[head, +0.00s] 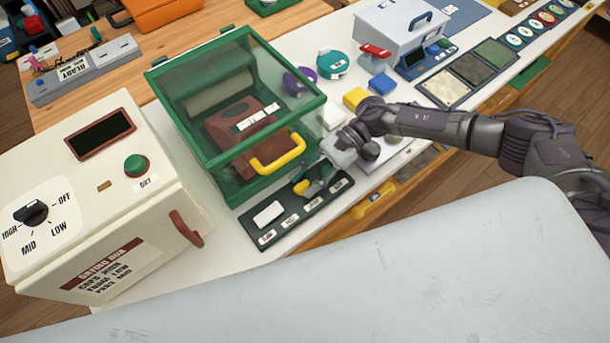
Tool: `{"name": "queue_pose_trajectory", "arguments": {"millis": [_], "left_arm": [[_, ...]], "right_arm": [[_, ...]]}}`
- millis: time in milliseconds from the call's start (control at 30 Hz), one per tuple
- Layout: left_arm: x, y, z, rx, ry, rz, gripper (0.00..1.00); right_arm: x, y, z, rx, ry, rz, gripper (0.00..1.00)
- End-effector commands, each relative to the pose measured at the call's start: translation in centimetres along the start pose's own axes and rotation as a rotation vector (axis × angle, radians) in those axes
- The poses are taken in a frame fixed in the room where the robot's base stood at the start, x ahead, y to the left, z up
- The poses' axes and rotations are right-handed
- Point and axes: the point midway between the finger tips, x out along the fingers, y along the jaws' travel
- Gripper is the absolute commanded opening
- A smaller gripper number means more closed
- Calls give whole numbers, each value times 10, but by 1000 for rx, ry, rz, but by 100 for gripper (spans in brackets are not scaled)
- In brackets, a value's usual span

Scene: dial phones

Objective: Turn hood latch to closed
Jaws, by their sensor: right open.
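The green hood (185,125) is a box with clear green panels and a yellow handle (278,153) on its front; it looks shut. My right gripper (318,176) reaches in from the right, open, close to this piece and partly covering the area. I cannot tell whether it touches. My left gripper is out of view.
A dark label strip (264,240) lies in front of the hood. A cream drying box (85,180) with a dial stands at left.

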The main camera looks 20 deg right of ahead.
Motion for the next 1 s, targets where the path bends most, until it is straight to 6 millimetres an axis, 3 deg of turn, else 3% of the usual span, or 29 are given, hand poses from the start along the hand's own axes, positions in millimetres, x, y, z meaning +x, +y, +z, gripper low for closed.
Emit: {"name": "queue_pose_trajectory", "arguments": {"millis": [333, 600, 1000], "left_arm": [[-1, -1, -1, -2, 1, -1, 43], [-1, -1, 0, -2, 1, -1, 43], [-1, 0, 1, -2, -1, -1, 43]], "right_arm": [[4, 0, -1, 0, 1, 0, 41], [4, 0, 0, 0, 1, 0, 0], [4, 2, -1, 16, 0, -40, 0]]}}
